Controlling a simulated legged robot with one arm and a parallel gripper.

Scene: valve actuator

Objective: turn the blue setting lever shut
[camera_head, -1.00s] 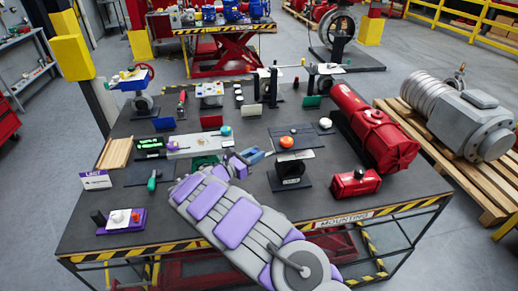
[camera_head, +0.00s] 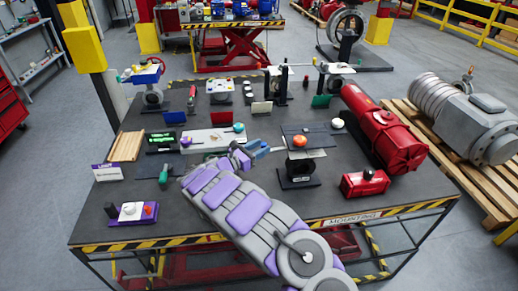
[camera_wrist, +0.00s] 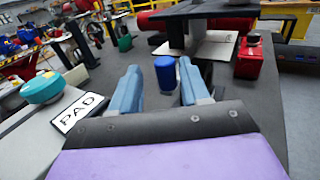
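A dark blue upright cylinder (camera_wrist: 164,70), which looks like the grip of the blue setting lever, stands between my gripper's two light-blue fingers in the wrist view. My gripper (camera_wrist: 160,88) is open, with a finger on each side of the cylinder. Gaps show between it and both fingers. In the head view my gripper (camera_head: 258,148) is low over the middle of the bench, left of the orange ball. I cannot separate the lever from the fingers there, and the rest of the lever is hidden.
The orange ball (camera_head: 299,141) sits on a black stand just right of my gripper. A white plate with a teal knob (camera_head: 238,127) lies behind-left; the knob is also close in the wrist view (camera_wrist: 42,88). A red box (camera_head: 364,182) is to the right.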

